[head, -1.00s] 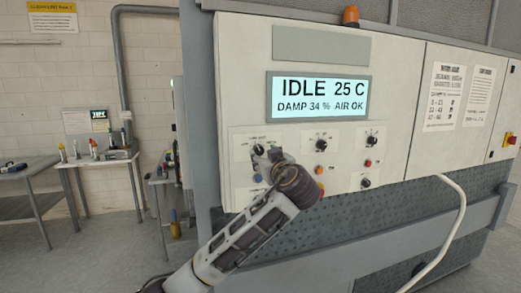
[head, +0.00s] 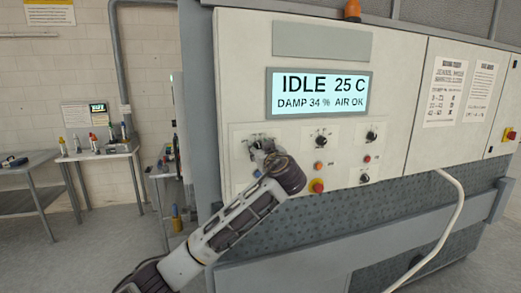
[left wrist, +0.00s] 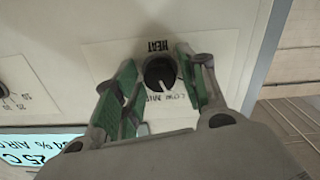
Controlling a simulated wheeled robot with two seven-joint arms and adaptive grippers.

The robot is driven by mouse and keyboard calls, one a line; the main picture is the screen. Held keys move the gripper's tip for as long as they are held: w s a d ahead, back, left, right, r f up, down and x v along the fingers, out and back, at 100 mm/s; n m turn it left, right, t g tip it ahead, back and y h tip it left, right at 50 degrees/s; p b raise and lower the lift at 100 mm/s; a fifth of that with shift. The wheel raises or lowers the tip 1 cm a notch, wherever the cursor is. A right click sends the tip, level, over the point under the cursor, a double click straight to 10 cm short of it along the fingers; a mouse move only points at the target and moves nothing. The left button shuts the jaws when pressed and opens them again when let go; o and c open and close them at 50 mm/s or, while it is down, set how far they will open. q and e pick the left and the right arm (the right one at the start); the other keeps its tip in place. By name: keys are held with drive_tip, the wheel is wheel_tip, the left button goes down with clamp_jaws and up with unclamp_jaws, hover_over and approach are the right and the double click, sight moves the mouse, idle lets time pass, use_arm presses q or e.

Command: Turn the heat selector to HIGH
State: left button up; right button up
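The heat selector (left wrist: 160,72) is a round black knob with a white pointer line on a pale plate. In the left wrist view the plate appears upside down, with HEAT above the knob and LOW and MID below it. The pointer aims down, towards the side with LOW and MID. The knob also shows at the panel's upper left in the head view (head: 256,143), partly behind my gripper. My left gripper (head: 264,150) is open, its green-padded fingers (left wrist: 157,66) on either side of the knob. I cannot tell whether the pads touch it. My right gripper is not in view.
The display (head: 320,94) reads IDLE 25 C. A pale hose (head: 456,205) hangs at right. Side tables (head: 105,155) stand at left.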

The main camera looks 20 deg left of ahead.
use_arm(q)
drive_tip(key=c, duration=0.7)
